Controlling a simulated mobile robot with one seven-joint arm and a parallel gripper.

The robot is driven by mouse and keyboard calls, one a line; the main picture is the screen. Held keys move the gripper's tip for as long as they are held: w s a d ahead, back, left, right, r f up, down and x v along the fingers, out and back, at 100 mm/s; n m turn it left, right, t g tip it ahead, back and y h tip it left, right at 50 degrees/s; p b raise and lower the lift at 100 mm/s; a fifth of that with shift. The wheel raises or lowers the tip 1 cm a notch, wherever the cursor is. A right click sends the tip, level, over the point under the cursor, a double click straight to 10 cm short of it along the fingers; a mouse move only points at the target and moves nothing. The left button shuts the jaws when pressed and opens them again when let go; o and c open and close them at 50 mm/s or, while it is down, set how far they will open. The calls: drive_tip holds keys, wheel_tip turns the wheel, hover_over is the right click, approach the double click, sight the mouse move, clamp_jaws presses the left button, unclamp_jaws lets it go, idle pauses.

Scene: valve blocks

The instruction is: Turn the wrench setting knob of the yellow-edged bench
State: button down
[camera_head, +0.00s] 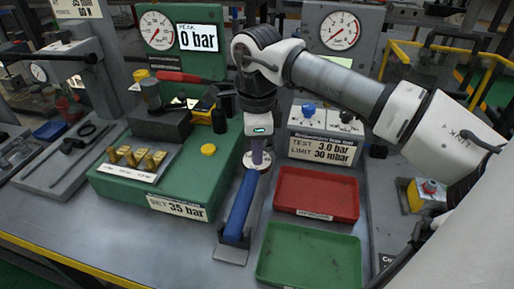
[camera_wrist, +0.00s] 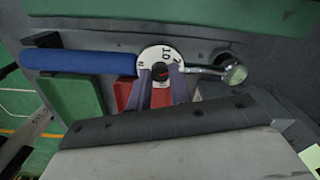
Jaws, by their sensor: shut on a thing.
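A torque wrench with a blue handle (camera_head: 240,207) lies on the yellow-edged bench (camera_head: 120,240), its handle end on a small metal stand (camera_head: 230,254). Its white numbered dial (camera_head: 264,164) is at the far end of the handle. My gripper (camera_head: 257,158) points down onto the dial. In the wrist view the blue handle (camera_wrist: 85,62) runs left of the white dial (camera_wrist: 150,55). The fingers partly hide the dial and knob.
A green valve block (camera_head: 180,180) with brass pieces (camera_head: 137,157) stands to the left. A red tray (camera_head: 317,193) and a green tray (camera_head: 310,256) lie right of the wrench. Gauge panels (camera_head: 178,65) stand behind. A silver wrench head (camera_wrist: 234,74) shows right of the dial.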

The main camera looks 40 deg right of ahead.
idle(0.3)
drive_tip(key=c, duration=1.3)
unclamp_jaws()
